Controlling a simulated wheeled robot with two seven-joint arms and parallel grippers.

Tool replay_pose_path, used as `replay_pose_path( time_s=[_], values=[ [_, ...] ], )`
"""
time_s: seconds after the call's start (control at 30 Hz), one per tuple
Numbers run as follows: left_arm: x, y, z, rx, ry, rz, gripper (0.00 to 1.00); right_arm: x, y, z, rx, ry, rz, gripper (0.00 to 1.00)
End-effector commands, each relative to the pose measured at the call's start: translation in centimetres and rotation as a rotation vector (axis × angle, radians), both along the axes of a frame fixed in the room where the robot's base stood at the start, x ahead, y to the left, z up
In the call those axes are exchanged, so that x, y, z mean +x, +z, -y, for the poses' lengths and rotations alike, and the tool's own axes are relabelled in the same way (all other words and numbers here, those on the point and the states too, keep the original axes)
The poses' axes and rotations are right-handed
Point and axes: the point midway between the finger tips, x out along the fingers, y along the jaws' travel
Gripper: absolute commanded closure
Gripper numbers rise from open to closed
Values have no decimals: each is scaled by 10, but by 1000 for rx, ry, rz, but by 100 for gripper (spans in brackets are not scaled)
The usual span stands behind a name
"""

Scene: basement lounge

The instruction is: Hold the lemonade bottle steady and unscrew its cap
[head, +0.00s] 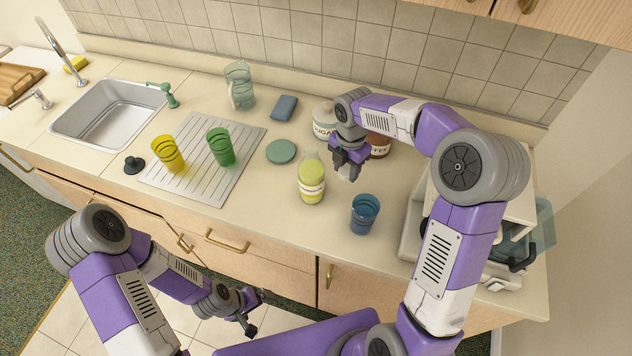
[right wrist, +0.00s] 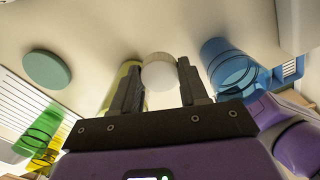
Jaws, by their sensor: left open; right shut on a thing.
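The lemonade bottle (head: 312,182) is yellow with a pale label and stands upright on the counter. Its neck top shows no cap in the head view. My right gripper (head: 347,166) is shut on the white round cap (right wrist: 159,72), just right of the bottle and apart from its neck. In the right wrist view, the bottle (right wrist: 125,82) is partly hidden behind a finger and the cap. My left gripper (head: 254,308) is open and empty, low in front of the counter, away from the bottle.
A blue glass (head: 364,214) stands right of the bottle. A sugar jar (head: 324,120) and a brown jar (head: 379,146) stand behind my right gripper. A green coaster (head: 281,151) lies left of the bottle. Green (head: 221,147) and yellow (head: 168,153) glasses stand on the drainer (head: 205,188).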

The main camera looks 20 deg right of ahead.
Motion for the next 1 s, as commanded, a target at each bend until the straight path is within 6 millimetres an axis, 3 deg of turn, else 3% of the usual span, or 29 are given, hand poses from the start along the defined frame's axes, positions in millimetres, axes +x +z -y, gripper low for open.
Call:
replay_pose_path(
  time_s=[0.2, 0.37, 0.63, 1.0],
  values=[
    [0, -8, 0, 0, 0, 0, 0, -1, -36, 1, 0, 17, -5, 93],
    [0, -10, 0, 0, 0, 0, 0, 0, -51, 1, 1, 17, -3, 93],
    [0, -17, 0, 0, 0, 0, 0, -1, -92, 1, 0, 15, -4, 93],
    [0, -18, 0, 0, 0, 0, 0, 0, -99, 1, 0, 15, -1, 93]
  ],
)
